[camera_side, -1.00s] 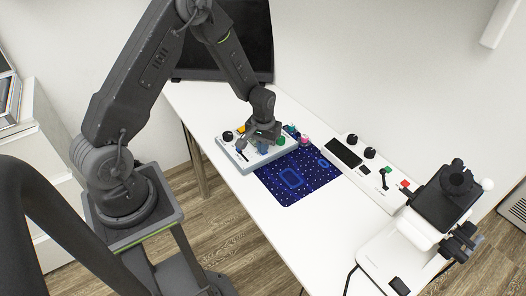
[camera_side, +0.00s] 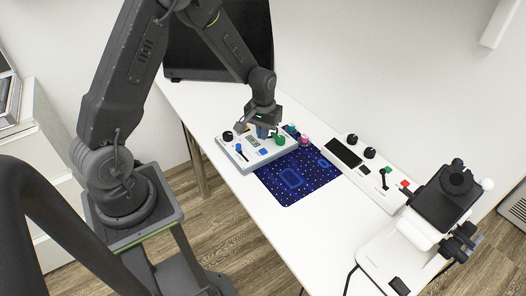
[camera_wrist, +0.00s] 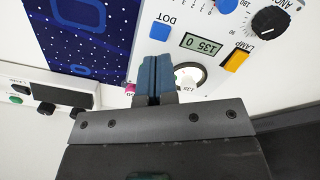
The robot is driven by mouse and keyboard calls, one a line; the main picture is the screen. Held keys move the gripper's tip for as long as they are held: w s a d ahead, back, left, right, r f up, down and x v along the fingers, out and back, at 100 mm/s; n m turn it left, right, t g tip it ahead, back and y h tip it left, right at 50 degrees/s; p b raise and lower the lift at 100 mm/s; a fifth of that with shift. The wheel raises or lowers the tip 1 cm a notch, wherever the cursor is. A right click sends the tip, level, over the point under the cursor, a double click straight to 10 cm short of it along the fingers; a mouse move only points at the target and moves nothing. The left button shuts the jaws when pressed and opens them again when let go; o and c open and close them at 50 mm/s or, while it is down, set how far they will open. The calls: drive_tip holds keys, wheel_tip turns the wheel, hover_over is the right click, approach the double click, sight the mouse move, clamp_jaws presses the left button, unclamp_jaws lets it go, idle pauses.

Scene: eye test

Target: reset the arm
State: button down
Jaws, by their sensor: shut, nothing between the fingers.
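My gripper (camera_side: 262,132) is shut and empty, hanging over the back part of a light grey control box on the table. In the wrist view its blue fingertips (camera_wrist: 154,66) are together, in front of a round white dial (camera_wrist: 188,76) that they partly cover. I cannot tell whether the fingers touch the box.
A dark blue dotted mat (camera_side: 300,190) lies in front of the box. A white panel (camera_side: 374,188) with a dark screen (camera_side: 343,152), knobs and levers lies to the right. A black and white device (camera_side: 446,200) stands at far right. A monitor (camera_side: 222,50) stands behind.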

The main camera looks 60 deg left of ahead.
drive_tip(key=shift+r, duration=1.1)
drive_tip(key=shift+r, duration=1.25)
idle(4.0)
drive_tip(key=s+d+r+m+t, duration=0.1)
drive_tip(key=s+d+r, duration=0.25)
drive_tip(key=r, duration=0.55)
drive_tip(key=s+d+r+m+t, duration=0.2)
drive_tip(key=s+d+r, duration=0.2)
drive_tip(key=s+r, duration=0.2)
drive_tip(key=s+d+r+m+t, duration=0.2)
drive_tip(key=s+d+r+m, duration=0.1)
drive_tip(key=s, duration=0.7)
wheel_tip(320, 180, up, 3)
drive_tip(key=shift+s+d+f+t, duration=0.2)
drive_tip(key=shift+d+t, duration=0.1)
drive_tip(key=shift+d, duration=0.5)
